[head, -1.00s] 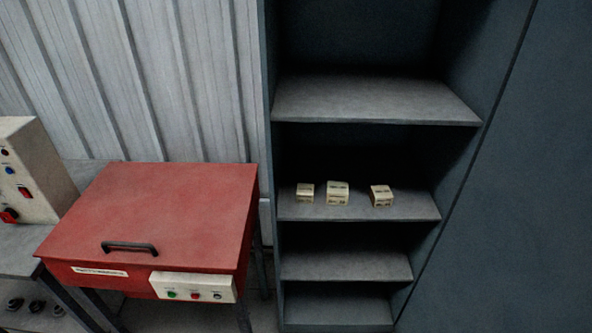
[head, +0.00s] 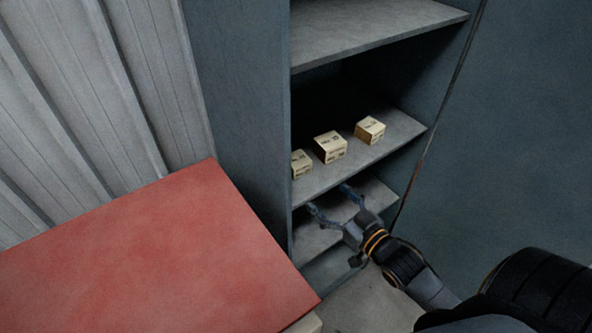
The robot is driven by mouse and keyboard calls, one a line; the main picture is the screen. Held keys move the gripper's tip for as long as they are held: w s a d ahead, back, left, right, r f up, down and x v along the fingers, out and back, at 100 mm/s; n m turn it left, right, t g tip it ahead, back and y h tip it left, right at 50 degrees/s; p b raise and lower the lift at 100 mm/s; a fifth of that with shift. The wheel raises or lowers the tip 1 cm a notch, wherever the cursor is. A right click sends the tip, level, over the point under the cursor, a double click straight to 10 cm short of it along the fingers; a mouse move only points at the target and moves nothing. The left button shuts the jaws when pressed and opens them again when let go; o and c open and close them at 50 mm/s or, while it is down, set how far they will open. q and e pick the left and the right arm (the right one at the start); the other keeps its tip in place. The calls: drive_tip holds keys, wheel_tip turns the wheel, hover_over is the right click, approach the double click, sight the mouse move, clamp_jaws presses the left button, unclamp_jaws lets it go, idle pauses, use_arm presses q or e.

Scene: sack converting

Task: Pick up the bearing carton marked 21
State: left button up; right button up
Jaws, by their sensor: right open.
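Three small cream cartons stand in a row on a middle shelf (head: 388,146) of the dark cabinet: a left carton (head: 302,166), a slightly larger middle carton (head: 330,148) and a right carton (head: 369,130). Their printed marks are too small to read, so I cannot tell which is marked 21. My right gripper (head: 329,198) is open and empty. In the picture its fingers are just below the carton shelf's front edge, pointing toward the cabinet and apart from the cartons. My left gripper is not in view.
A red flat-topped machine (head: 150,255) fills the lower left, close to the cabinet's left side wall (head: 240,110). Another shelf (head: 365,28) lies above the cartons, and lower shelves lie below. A large dark panel (head: 520,140) stands on the right.

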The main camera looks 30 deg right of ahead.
sight(304, 167)
drive_tip(key=w, duration=0.5)
drive_tip(key=w+a+r, duration=0.1)
drive_tip(key=w, duration=0.2)
drive_tip(key=shift+w+r+p, duration=0.1)
drive_tip(key=shift+p, duration=0.25)
drive_tip(key=shift+w+a+r, duration=0.1)
drive_tip(key=shift+w, duration=0.45)
drive_tip(key=w+p, duration=0.1)
drive_tip(key=w, duration=0.3)
drive_tip(key=shift+w+a, duration=0.1)
drive_tip(key=shift+w, duration=0.05)
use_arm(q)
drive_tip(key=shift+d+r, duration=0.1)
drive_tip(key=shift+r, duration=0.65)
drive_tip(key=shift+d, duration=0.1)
use_arm(e)
drive_tip(key=c, duration=1.4)
